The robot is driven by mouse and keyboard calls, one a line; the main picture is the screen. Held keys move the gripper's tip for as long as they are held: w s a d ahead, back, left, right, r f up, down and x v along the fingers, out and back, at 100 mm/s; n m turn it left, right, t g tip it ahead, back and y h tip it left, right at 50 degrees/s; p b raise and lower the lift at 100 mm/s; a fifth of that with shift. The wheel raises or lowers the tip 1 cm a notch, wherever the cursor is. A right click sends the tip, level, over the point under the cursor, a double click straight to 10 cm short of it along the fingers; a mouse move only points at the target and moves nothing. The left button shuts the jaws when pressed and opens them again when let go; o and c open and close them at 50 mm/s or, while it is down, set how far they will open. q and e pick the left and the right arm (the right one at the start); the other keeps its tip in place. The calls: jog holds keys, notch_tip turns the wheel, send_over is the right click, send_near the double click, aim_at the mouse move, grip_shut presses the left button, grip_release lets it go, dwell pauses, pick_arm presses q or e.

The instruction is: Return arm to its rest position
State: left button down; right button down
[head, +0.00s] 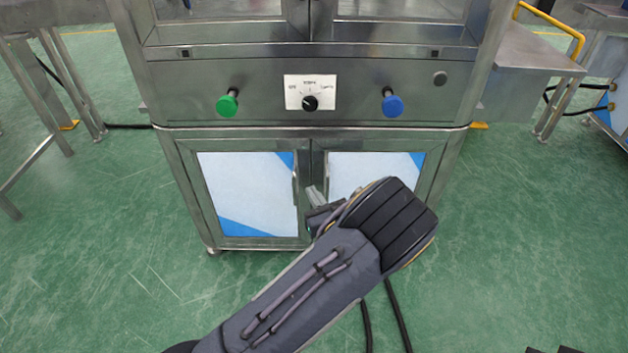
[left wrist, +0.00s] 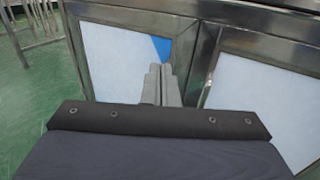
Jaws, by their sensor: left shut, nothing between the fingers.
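My left arm reaches in from the bottom of the head view, bent at the wrist. My left gripper (head: 314,194) is in front of the cabinet's lower doors, near the gap between them. In the left wrist view the left gripper's fingers (left wrist: 160,84) lie close together, shut and empty. They point toward the cabinet doors. I cannot tell whether they touch a door. My wrist hides part of the right door. My right gripper is not in view.
The steel cabinet (head: 180,88) stands ahead with a green button (head: 227,104), a dial (head: 310,102) and a blue button (head: 392,105). Steel tables (head: 530,75) stand to the right and left. Green floor (head: 90,270) is open around the cabinet. Black cables hang beside my arm.

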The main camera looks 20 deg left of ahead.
pick_arm(q)
jog(key=s+a+r+n+g+h, duration=0.1)
jog(key=s+a+n+g+h, duration=0.1)
jog(key=s+a+n+g, duration=0.5)
jog(key=s+a+r+n+g+h, duration=0.1)
jog(key=s+a+n+g+h, duration=0.2)
jog(key=s+n+g, duration=0.6)
jog(key=s+d+r+n+t+h, duration=0.25)
jog(key=s+n+h, duration=0.3)
jog(key=s, duration=0.35)
jog(key=s+d+r+n+t+h, duration=0.6)
jog(key=d+r+n, duration=0.1)
jog(key=r, duration=0.1)
notch_tip(320, 180, up, 22)
jog(key=p, duration=2.2)
jog(key=shift+s+d, duration=0.25)
jog(key=shift+d, duration=0.2)
jog(key=shift+t, duration=0.25)
